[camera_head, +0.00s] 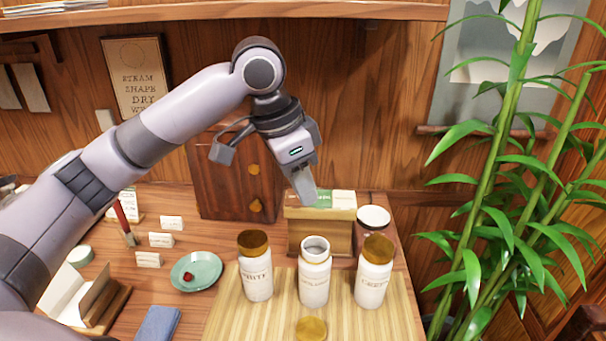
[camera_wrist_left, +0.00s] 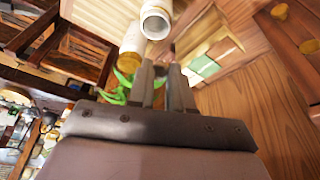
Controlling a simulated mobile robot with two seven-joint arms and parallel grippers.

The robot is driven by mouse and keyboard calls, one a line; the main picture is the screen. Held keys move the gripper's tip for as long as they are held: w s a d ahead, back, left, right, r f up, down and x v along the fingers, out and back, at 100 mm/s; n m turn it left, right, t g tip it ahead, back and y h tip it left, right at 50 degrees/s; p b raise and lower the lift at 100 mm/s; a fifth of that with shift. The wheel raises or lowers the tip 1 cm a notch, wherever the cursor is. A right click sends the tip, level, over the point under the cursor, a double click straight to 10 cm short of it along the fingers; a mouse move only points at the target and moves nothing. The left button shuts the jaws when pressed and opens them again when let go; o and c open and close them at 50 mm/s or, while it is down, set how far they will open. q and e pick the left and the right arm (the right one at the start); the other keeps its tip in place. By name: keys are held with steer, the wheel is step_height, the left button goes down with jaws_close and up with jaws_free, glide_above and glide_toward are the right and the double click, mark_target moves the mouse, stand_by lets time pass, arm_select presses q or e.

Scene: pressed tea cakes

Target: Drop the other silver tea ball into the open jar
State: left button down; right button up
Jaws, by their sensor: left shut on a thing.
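The open jar (camera_head: 314,285) is white with a dark round mouth. It stands upright on a slatted bamboo mat (camera_head: 232,315) between two lidded jars, and its open mouth also shows at the top of the left wrist view (camera_wrist_left: 156,22). My left gripper (camera_head: 307,198) points down above and behind the open jar, apart from it. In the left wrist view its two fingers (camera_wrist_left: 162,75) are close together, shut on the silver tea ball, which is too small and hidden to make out. My right gripper is not in view.
Brown-lidded jars stand left (camera_head: 257,278) and right (camera_head: 374,280) of the open jar. A loose lid (camera_head: 311,328) lies in front. A wooden box (camera_head: 320,232) is behind. A green plate (camera_head: 208,279) holds a red thing. A leafy plant (camera_head: 500,200) is at right.

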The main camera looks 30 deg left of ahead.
arm_select(q)
steer(key=shift+f, duration=2.35)
steer(key=c, duration=1)
jaws_free()
steer(key=shift+o, duration=0.2)
steer(key=shift+r, duration=0.1)
steer(key=v, duration=0.7)
